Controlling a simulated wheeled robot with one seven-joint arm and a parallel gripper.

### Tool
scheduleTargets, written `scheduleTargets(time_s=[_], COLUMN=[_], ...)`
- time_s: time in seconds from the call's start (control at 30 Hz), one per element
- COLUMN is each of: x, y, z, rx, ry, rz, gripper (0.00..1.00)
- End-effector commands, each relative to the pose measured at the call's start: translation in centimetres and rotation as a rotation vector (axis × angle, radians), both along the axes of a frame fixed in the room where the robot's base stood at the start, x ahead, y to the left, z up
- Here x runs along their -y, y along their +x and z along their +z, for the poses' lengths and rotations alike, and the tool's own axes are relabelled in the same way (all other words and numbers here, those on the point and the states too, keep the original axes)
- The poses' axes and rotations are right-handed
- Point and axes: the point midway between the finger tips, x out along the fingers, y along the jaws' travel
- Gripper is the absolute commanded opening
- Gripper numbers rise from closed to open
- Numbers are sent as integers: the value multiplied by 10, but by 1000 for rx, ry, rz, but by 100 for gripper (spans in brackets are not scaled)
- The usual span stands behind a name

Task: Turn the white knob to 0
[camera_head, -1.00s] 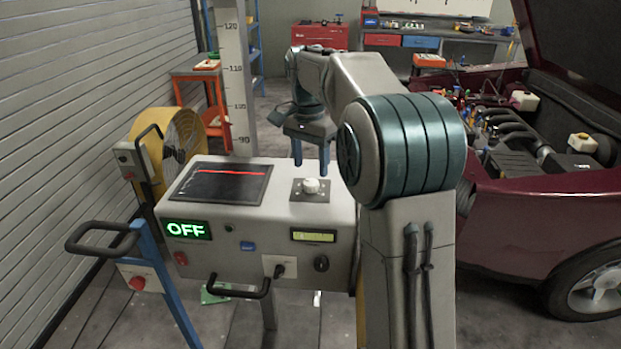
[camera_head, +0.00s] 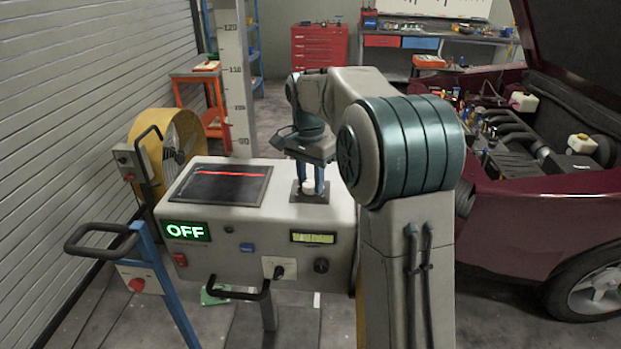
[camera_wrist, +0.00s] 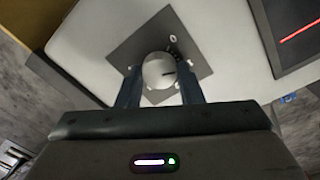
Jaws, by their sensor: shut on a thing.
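The white knob (camera_head: 308,188) stands on a dark square plate (camera_head: 298,198) on top of the grey control box. A white 0 mark (camera_wrist: 172,38) is on the plate beyond the knob. My gripper (camera_head: 309,190) points down over the plate and is shut on the knob, with a blue finger on either side (camera_wrist: 160,88). The wrist body hides the near part of the plate.
The control box (camera_head: 262,230) carries a dark screen with a red line (camera_head: 219,185) and a green OFF display (camera_head: 187,231). A blue post with a black handle (camera_head: 157,265) stands at front left. The dark red car (camera_head: 540,215) is at right.

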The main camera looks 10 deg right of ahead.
Motion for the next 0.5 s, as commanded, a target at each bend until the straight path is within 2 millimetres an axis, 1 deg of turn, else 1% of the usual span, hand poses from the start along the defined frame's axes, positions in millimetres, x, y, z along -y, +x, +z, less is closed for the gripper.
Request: scheduleTargets(time_s=[0.27, 0.5], x=[0, 0], y=[0, 0], z=[1, 2], rx=[-2, -2], ry=[-1, -1], rz=[71, 243], gripper=[11, 11])
